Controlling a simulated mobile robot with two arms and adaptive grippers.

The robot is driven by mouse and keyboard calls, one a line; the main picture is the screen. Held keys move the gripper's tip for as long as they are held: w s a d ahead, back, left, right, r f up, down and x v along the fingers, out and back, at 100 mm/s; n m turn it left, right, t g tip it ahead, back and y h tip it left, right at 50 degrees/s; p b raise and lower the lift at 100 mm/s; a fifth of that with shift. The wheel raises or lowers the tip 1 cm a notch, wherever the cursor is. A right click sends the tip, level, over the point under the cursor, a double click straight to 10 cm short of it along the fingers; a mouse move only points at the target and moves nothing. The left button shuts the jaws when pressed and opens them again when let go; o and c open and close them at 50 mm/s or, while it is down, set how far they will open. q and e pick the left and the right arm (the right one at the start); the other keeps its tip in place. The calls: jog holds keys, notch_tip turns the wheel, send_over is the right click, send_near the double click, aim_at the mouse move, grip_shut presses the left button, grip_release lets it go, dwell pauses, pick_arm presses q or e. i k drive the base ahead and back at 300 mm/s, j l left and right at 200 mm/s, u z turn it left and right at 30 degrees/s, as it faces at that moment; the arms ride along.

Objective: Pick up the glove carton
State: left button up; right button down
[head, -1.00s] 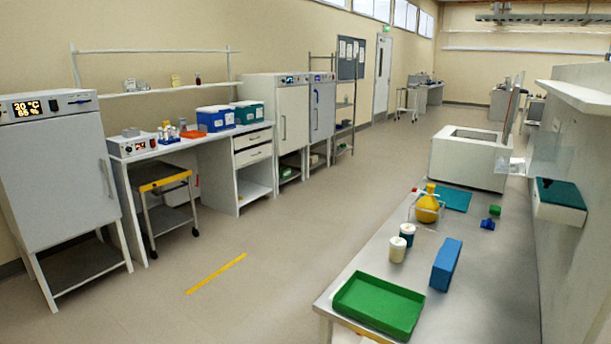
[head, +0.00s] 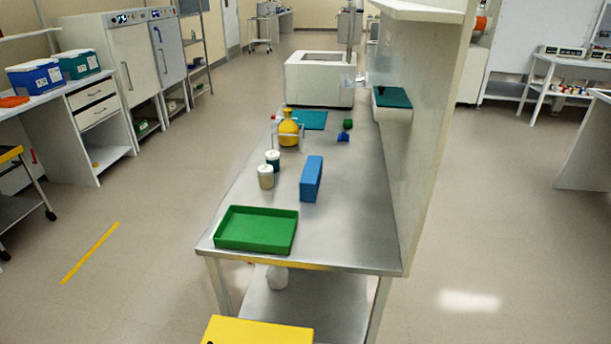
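A plain blue box (head: 311,179) stands on the steel bench (head: 350,225), right of two lidded jars. It looks like the glove carton, but no label is readable. It is upright, with clear steel around it. Neither of my grippers is in the head view.
A green tray (head: 257,230) lies at the near end of the bench. White-lidded jars (head: 266,177), a yellow flask (head: 288,132), and blue and green pieces (head: 343,136) stand farther back. A wall panel (head: 425,150) borders the right side. A yellow surface (head: 258,331) is in front.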

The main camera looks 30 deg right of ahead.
aim_at(311, 181)
jog(key=l+z, duration=0.2)
jog(key=l, duration=0.25)
jog(key=i+l+z, duration=0.25)
jog(key=l, duration=0.2)
jog(key=l+z, duration=0.2)
jog(key=l, duration=0.25)
jog(key=i, duration=0.05)
